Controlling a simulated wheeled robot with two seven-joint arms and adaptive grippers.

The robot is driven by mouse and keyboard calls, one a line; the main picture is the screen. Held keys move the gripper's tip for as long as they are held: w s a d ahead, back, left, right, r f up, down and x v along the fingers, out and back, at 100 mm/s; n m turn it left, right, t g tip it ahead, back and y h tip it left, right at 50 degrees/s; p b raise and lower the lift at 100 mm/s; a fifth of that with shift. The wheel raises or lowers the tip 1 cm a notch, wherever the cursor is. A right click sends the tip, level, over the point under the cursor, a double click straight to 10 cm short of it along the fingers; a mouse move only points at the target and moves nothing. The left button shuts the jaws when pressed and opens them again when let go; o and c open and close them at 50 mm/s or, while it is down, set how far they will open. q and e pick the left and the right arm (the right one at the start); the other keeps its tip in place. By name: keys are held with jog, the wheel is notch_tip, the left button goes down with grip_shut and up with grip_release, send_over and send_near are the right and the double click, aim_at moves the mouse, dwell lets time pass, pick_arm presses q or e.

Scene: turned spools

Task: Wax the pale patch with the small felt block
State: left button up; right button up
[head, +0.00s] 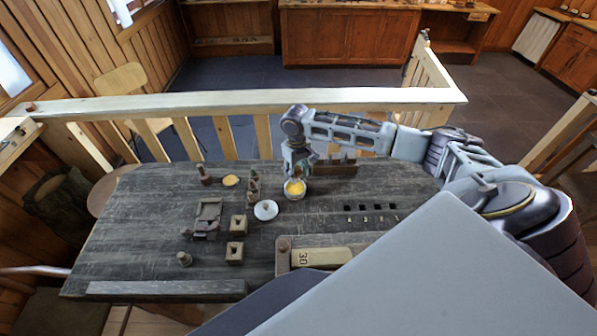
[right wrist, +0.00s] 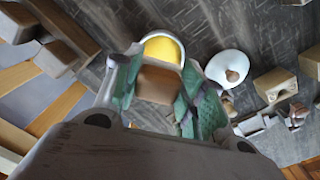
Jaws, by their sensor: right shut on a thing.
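My right gripper (head: 298,168) is shut on the small felt block, a brown block (right wrist: 158,82) between green finger pads in the right wrist view. The gripper points down over a round tin of yellow wax (head: 294,189); the wax tin also shows in the right wrist view (right wrist: 164,46), right beside the block. I cannot tell whether the block touches the wax. A pale piece marked 30 (head: 322,257) lies in a wooden frame at the table's front; I cannot tell whether it bears the pale patch. My left gripper is not in view.
A white lid with a knob (head: 265,210) lies left of the tin. Two square blocks with holes (head: 238,224), a wooden fixture (head: 208,214) and a yellow disc (head: 231,181) stand farther left. A dark wooden rack (head: 335,168) is behind the tin. The table's left side is mostly clear.

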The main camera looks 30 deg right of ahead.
aim_at(297, 189)
jog(key=shift+n, duration=0.9)
jog(key=shift+w+a, duration=0.1)
jog(key=shift+f, duration=0.9)
notch_tip(297, 189, down, 2)
jog(key=shift+f+b, duration=0.2)
jog(key=shift+b, duration=0.85)
jog(key=shift+f+b, duration=0.9)
jog(key=shift+b, duration=0.3)
jog(key=shift+f, duration=0.5)
